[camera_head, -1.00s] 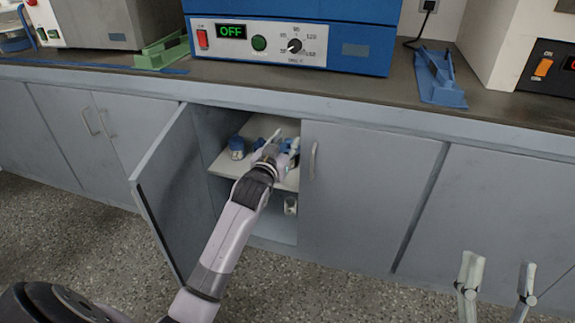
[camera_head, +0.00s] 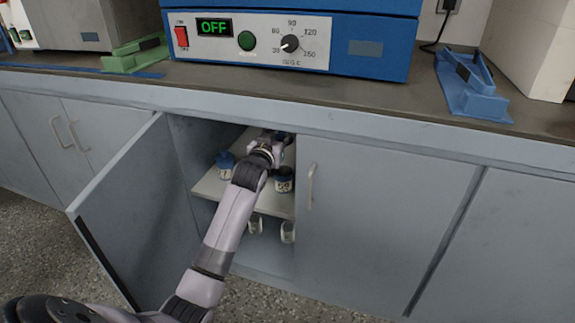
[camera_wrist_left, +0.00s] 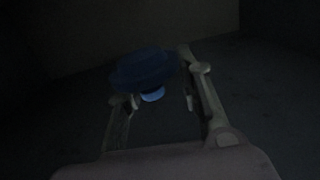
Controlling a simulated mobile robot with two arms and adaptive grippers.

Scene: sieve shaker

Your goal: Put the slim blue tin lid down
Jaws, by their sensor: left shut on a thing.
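My left gripper (camera_head: 276,138) reaches through the open cabinet door, over the upper shelf; its fingertips are largely hidden in the head view. In the dark left wrist view, a blue, rounded thing, which I take for the slim blue tin lid (camera_wrist_left: 145,68), is at the fingers (camera_wrist_left: 160,86). The gripper is shut on it. A lighter blue patch shows just below it. Whether the lid touches anything beneath is too dark to tell. My right gripper is out of view.
Tins with blue tops stand on the upper shelf (camera_head: 210,187), one left (camera_head: 226,164) and one right (camera_head: 284,179) of my wrist. Pale containers (camera_head: 287,232) are below. The open door (camera_head: 140,215) is left of my arm; a closed door (camera_head: 370,225) is right.

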